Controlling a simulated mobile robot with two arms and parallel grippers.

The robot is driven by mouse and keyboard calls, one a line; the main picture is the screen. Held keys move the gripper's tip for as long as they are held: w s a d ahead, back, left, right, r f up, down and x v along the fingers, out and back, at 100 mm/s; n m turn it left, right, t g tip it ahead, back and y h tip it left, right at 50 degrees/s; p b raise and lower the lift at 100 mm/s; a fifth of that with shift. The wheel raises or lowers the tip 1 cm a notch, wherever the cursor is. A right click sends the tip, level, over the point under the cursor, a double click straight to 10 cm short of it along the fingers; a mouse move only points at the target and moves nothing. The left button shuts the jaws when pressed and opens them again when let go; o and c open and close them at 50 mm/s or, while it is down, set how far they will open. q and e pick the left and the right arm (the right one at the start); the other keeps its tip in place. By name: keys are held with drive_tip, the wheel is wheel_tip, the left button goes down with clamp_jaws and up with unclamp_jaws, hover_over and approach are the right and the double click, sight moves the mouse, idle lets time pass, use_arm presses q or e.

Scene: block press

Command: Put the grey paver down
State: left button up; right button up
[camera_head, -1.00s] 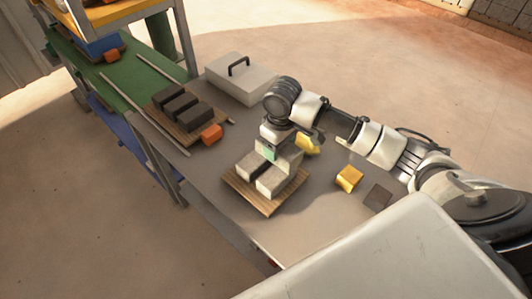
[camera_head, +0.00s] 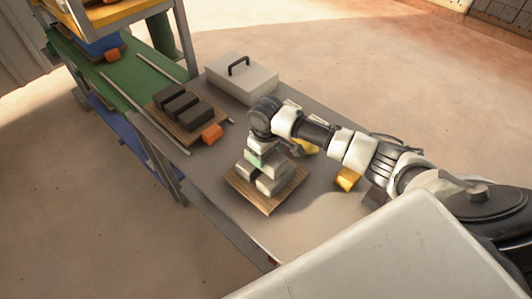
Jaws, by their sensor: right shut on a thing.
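My right gripper (camera_head: 257,156) points down over the near wooden board (camera_head: 266,207) and is shut on a grey paver (camera_head: 275,162). The held paver is partly hidden by the gripper. Two more grey pavers lie on this board: one at the left (camera_head: 246,171) and one at the front (camera_head: 271,184). The held paver is just above or against these; I cannot tell whether it touches them. My left gripper is not in view.
Dark blocks lie on another wooden board (camera_head: 160,117), with an orange block (camera_head: 211,133) beside it. A grey case with a black handle (camera_head: 242,80) stands at the back. A yellow block (camera_head: 347,180) lies right of the near board. The table's front (camera_head: 290,230) is clear.

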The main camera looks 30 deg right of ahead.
drive_tip(key=shift+f, duration=0.3)
drive_tip(key=o, duration=1.5)
wheel_tip(320, 180, up, 13)
drive_tip(key=b, duration=0.1)
drive_tip(key=shift+f, duration=0.1)
